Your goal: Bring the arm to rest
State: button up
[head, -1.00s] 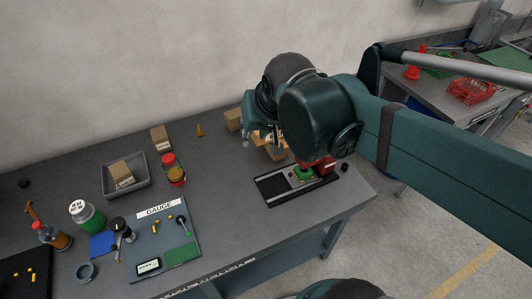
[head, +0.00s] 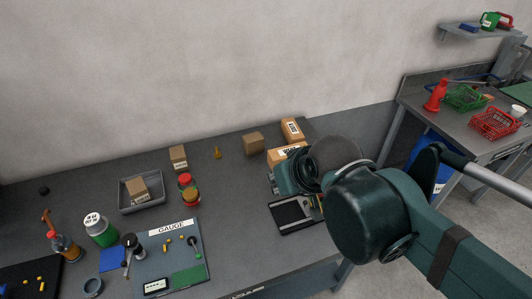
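My arm reaches in from the right in the head view, its dark green links hanging over the right end of the grey workbench (head: 240,262). My gripper is not visible; the wrist and forearm links hide that spot. A black and grey fixture (head: 293,216) lies on the bench just left of my arm and is partly covered by it. I cannot tell whether anything is held.
A gauge board (head: 168,262) lies front middle. A grey tray (head: 141,207) holds a box; jars and bottles stand nearby. Cardboard boxes (head: 291,131) sit at the back right. A second table (head: 440,118) with red and green baskets stands at right.

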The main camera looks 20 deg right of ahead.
jog(key=shift+f+b, duration=1.6)
jog(key=shift+f, duration=0.05)
